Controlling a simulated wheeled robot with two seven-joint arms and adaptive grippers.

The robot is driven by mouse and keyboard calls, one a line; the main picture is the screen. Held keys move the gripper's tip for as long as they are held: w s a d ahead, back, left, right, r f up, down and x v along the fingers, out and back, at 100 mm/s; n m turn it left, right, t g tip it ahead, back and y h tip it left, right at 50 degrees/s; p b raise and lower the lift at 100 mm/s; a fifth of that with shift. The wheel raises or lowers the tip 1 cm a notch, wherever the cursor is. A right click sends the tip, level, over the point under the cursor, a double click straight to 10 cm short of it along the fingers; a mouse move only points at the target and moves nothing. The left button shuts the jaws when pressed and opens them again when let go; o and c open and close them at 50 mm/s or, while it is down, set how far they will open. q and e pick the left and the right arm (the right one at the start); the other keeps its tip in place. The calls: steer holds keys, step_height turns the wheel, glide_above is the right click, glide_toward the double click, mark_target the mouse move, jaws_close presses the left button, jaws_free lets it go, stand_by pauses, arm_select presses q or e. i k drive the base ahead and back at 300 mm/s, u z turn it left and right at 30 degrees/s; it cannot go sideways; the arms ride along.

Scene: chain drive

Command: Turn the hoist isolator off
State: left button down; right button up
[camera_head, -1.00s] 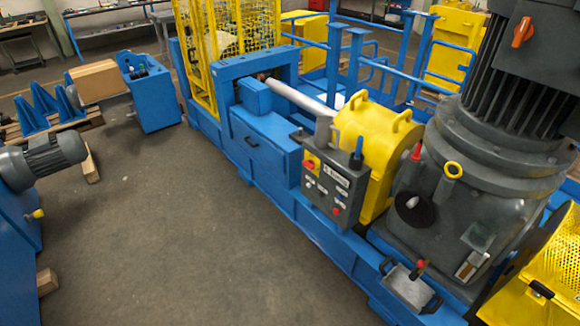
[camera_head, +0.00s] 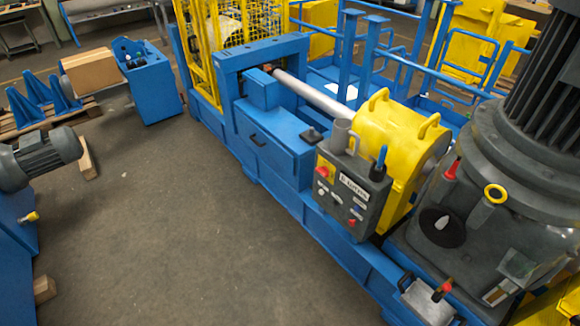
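No part now in view is clearly marked as the hoist isolator. A grey control box (camera_head: 344,203) stands on the blue frame, with a red button on a yellow plate (camera_head: 322,172), smaller buttons and a label too small to read. To its right is a large grey motor housing (camera_head: 500,215). A black disc with a pale knob (camera_head: 441,226) sits on that housing. Neither of my grippers is in view.
A yellow cover (camera_head: 395,135) with handles sits behind the control box. A blue machine frame (camera_head: 300,205) runs diagonally, with yellow mesh (camera_head: 245,30) at its far end. Another motor (camera_head: 42,158) is at the left. The grey floor (camera_head: 180,220) between is clear.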

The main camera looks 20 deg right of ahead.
mark_target(324, 172)
steer(key=i, duration=0.85)
steer(key=z, duration=0.25)
